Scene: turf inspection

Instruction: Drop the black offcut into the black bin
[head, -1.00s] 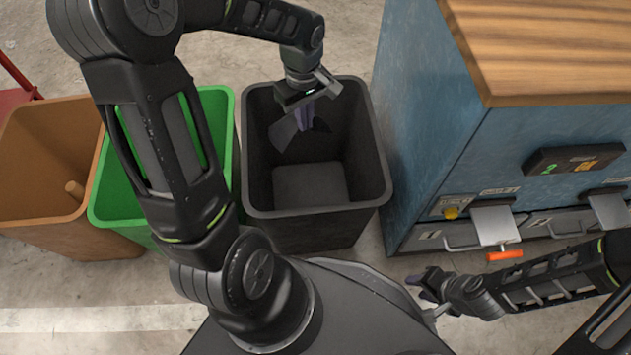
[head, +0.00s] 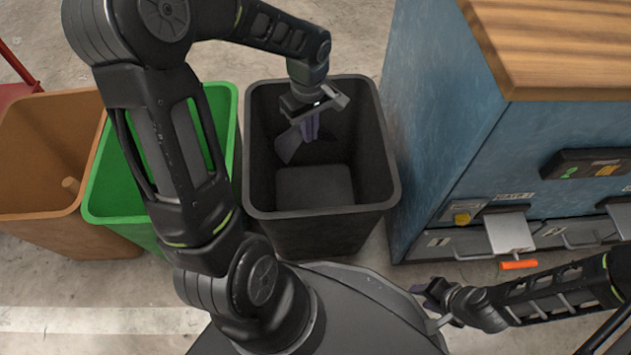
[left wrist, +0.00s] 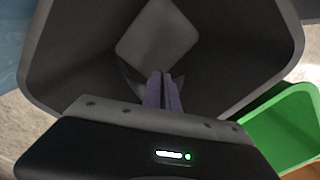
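The black bin (head: 372,199) stands upright on the floor in the middle of the head view, its top open. My left gripper (head: 310,133) points down into its mouth, near the far side. Its fingers are close together on the black offcut (head: 289,146), a thin dark piece that sticks out to the left of them. In the left wrist view the fingers (left wrist: 163,88) are nearly together, with the dark offcut (left wrist: 131,87) beside them above the bin's floor. My right gripper (head: 432,294) is low at the right, away from the bin; its opening is unclear.
A green bin (head: 100,205) stands left of the black bin, and a brown bin (head: 40,205) with a tan peg inside is further left. A blue cabinet (head: 445,130) with a wooden top and small drawers stands close on the right.

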